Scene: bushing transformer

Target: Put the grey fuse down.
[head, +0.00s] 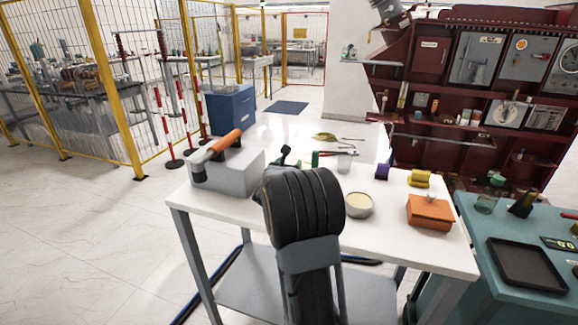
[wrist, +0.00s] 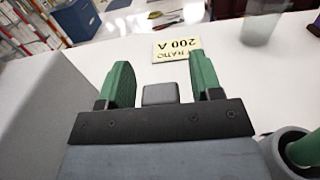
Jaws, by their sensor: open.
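My gripper (wrist: 160,62) shows in the wrist view with its two green fingers apart, over the white table (wrist: 265,90). A small dark grey block (wrist: 160,93) shows between the finger bases. I cannot tell whether it is the grey fuse or part of my gripper; neither finger touches it. In the head view my dark arm covers the middle of the white table (head: 395,240) and hides most of the gripper.
A grey box (head: 240,174) with an orange-handled tool (head: 217,146) stands left of my arm. A round tin (head: 358,205), an orange box (head: 430,212), a yellow spool (head: 420,178) and a purple piece (head: 382,172) stand to the right. Bare tabletop lies between them.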

